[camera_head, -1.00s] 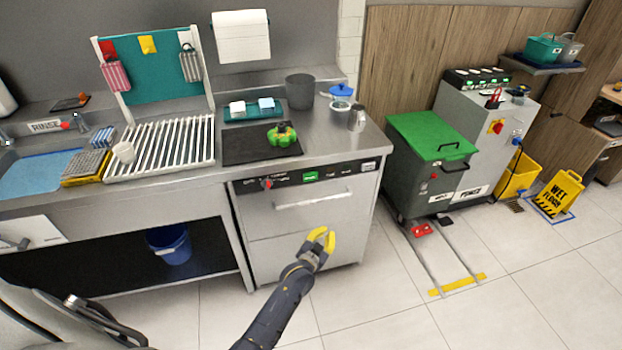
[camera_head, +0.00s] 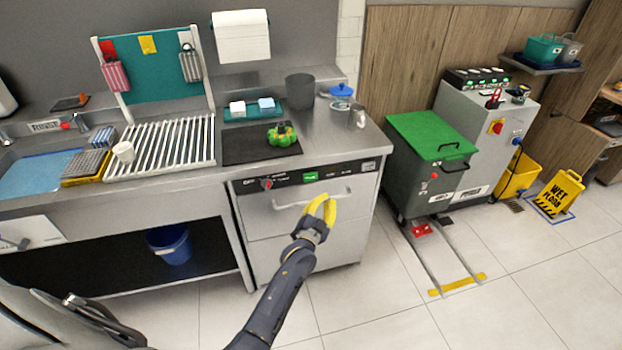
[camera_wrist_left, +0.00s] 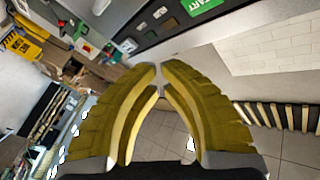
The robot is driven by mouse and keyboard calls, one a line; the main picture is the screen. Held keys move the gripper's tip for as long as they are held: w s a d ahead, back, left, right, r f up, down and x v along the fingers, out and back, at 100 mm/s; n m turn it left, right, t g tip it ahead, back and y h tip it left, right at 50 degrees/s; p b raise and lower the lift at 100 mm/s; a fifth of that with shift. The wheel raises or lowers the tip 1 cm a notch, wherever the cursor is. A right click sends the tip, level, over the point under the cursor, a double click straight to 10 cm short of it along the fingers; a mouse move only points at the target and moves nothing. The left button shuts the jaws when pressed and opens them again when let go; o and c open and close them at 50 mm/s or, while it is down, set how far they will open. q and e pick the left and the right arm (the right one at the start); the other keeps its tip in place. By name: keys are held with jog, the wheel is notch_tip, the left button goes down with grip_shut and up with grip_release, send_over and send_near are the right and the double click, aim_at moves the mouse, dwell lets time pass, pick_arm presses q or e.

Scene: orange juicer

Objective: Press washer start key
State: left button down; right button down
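The washer (camera_head: 290,225) is a steel front-loading unit under the counter. Its black control strip has a red knob (camera_head: 266,184) at the left and a green start key (camera_head: 310,177) near the middle. In the left wrist view the green start key (camera_wrist_left: 203,5), marked START, is at the top edge, partly cut off. My left gripper (camera_head: 326,201) has yellow fingers with tips drawn together and nothing between them. It is in front of the washer door, overlapping the right end of the handle, below the key and apart from it.
The washer handle (camera_head: 300,203) runs across the door below the control strip. On the counter above are a black mat with a green pepper-like object (camera_head: 282,134) and a grey bin (camera_head: 300,91). A green-lidded cart (camera_head: 433,136) stands to the right. The floor ahead is clear.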

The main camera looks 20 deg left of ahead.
pick_arm(q)
jog(key=shift+w+a, duration=0.85)
jog(key=shift+w, duration=0.35)
jog(key=shift+w+a, duration=0.9)
jog(key=shift+w, duration=0.25)
jog(key=shift+w+a, duration=0.85)
jog(key=shift+w, duration=0.35)
jog(key=shift+w, duration=0.15)
jog(key=shift+w+a, duration=0.2)
jog(key=shift+w+a, duration=0.35)
jog(key=shift+w, duration=0.1)
dwell(0.3)
jog(key=shift+s+d, duration=0.1)
jog(key=shift+s, duration=0.05)
jog(key=shift+s+d, duration=0.45)
jog(key=shift+s, duration=0.2)
dwell(0.4)
jog(key=shift+s+d, duration=0.75)
jog(key=shift+s, duration=0.3)
jog(key=shift+s+d, duration=0.75)
jog(key=shift+s, duration=0.25)
